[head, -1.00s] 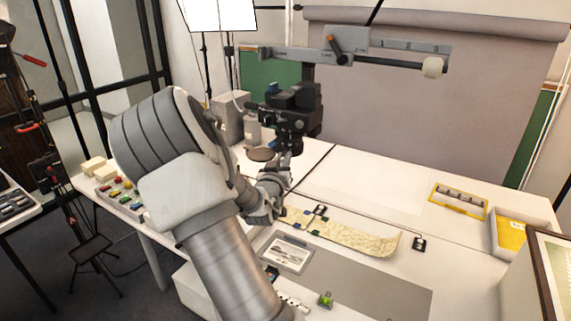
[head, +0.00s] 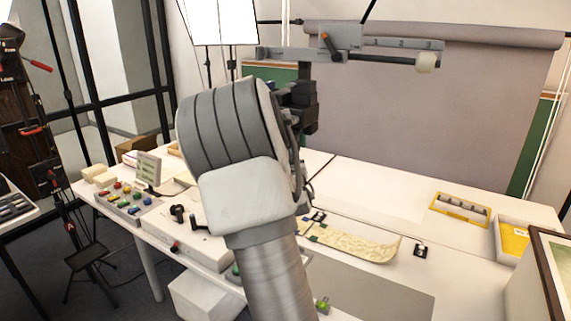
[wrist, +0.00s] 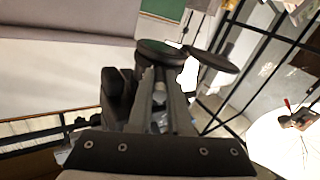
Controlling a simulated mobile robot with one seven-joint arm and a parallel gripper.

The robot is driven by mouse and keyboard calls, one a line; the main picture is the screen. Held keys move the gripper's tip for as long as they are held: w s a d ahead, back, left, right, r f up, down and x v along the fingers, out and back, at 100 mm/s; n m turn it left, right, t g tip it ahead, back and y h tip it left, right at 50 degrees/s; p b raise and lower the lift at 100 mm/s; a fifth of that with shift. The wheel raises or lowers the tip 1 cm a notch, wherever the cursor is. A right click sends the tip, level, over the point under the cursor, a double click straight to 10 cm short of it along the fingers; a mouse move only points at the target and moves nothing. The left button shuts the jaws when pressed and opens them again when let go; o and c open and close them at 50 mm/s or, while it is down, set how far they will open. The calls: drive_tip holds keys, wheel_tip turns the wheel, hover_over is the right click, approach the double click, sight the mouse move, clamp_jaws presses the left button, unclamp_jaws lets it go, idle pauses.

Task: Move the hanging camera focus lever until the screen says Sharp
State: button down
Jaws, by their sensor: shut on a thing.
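The hanging camera (head: 300,98) is a dark body under the grey overhead arm (head: 345,55); my arm covers most of it in the head view. In the wrist view, its dark body (wrist: 113,92) is just left of my fingers, with dark round discs (wrist: 160,52) beyond the tips. My gripper (wrist: 162,82) is shut on a small grey piece (wrist: 159,94), which looks like the focus lever. The gripper is hidden behind my arm in the head view. No screen wording can be read.
A small upright panel (head: 148,168) stands on the table's left side, near a tray of coloured pieces (head: 127,199). A softbox (head: 218,20) is behind.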

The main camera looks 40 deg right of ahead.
drive_tip(key=shift+s+d+n+t+y+b, duration=0.2)
drive_tip(key=shift+d+n+t+y+b, duration=0.3)
drive_tip(key=shift+y+b, duration=0.3)
drive_tip(key=shift+s+d+n+t+y+b, duration=0.2)
drive_tip(key=shift+d+n+t+y+b, duration=0.1)
drive_tip(key=shift+n+y+b, duration=0.45)
drive_tip(key=c, duration=0.8)
unclamp_jaws()
drive_tip(key=shift+c, duration=0.2)
drive_tip(key=shift+s, duration=0.1)
drive_tip(key=b+v, duration=0.2)
drive_tip(key=v, duration=1.5)
drive_tip(key=shift+s, duration=0.2)
drive_tip(key=shift+w, duration=0.1)
